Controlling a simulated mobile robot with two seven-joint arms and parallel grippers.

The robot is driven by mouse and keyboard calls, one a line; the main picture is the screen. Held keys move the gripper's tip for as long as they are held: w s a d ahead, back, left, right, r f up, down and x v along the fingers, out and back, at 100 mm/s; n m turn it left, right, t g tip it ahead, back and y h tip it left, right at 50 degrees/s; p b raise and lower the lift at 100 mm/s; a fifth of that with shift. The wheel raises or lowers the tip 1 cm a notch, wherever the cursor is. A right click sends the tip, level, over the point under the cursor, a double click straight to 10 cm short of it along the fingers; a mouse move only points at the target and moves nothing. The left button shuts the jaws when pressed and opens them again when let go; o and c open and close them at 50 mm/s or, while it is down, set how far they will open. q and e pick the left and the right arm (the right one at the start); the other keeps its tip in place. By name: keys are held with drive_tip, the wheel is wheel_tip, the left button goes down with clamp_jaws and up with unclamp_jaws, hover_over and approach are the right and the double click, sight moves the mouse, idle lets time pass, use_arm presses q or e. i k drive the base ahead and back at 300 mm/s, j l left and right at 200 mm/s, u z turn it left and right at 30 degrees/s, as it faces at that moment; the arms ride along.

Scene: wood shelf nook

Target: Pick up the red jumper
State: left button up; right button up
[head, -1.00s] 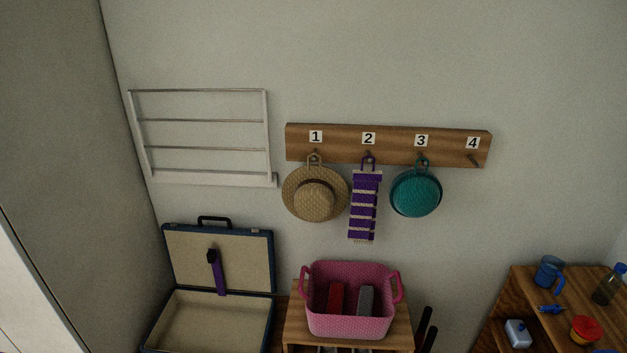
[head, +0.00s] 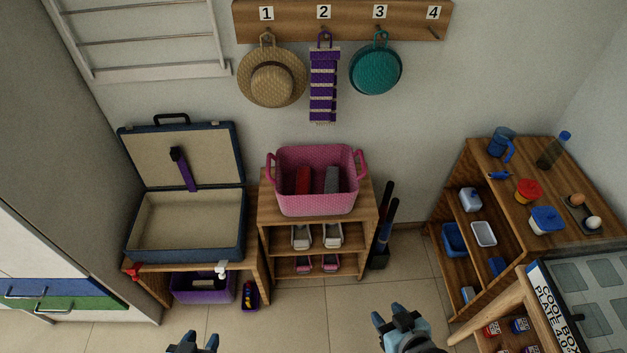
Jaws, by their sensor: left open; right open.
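A red folded cloth (head: 303,180), likely the red jumper, stands in the left part of the pink basket (head: 316,208). A grey folded cloth (head: 332,179) stands beside it, to the right. The basket sits on top of the small wooden shelf. My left gripper (head: 194,341) is open and empty at the bottom edge, mostly cut off. My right gripper (head: 392,312) is open and empty over the floor, below and right of the shelf. Both are well apart from the basket.
An open, empty suitcase (head: 186,258) stands left of the basket. A hook board (head: 345,30) above holds a straw hat (head: 271,80), a purple striped scarf (head: 323,88) and a teal hat (head: 376,72). Umbrellas (head: 384,235) stand right of the shelf. A wooden shelf unit (head: 500,240) stands at right.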

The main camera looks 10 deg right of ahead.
sight(303, 183)
drive_tip(key=i+l+u, duration=0.1)
drive_tip(key=i, duration=0.3)
drive_tip(key=i+l+u, duration=0.15)
drive_tip(key=i, duration=0.2)
drive_tip(key=i+l+u, duration=0.1)
drive_tip(key=i, duration=0.3)
